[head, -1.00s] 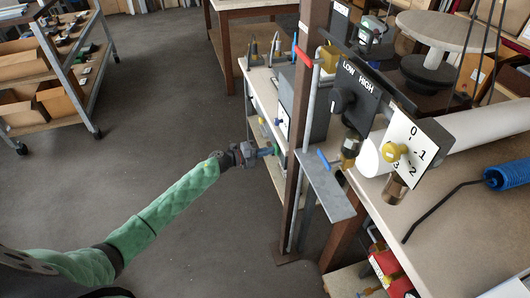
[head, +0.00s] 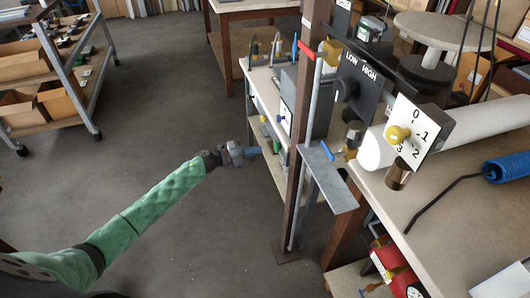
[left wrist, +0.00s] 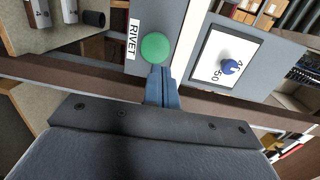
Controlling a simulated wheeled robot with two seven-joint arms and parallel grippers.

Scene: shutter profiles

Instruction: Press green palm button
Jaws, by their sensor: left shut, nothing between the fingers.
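The green palm button (left wrist: 155,47) is a round green disc on a grey panel, beside a white label reading RIVET, in the left wrist view. My left gripper (head: 256,151) is shut and empty, at the end of the green-sleeved arm in the head view. Its blue fingers (left wrist: 161,76) point at the lower edge of the button in the left wrist view. In the head view the fingertips stand a little left of the panel and post, apparently clear of them. I cannot tell the button's pressed state. My right gripper is not in view.
A brown upright post (head: 293,160) and a grey plate (head: 328,180) stand right of my left gripper. A white dial with a blue knob (left wrist: 229,67) sits right of the button. A LOW/HIGH switch box (head: 357,85) is mounted farther right. The floor (head: 170,100) on the left is open.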

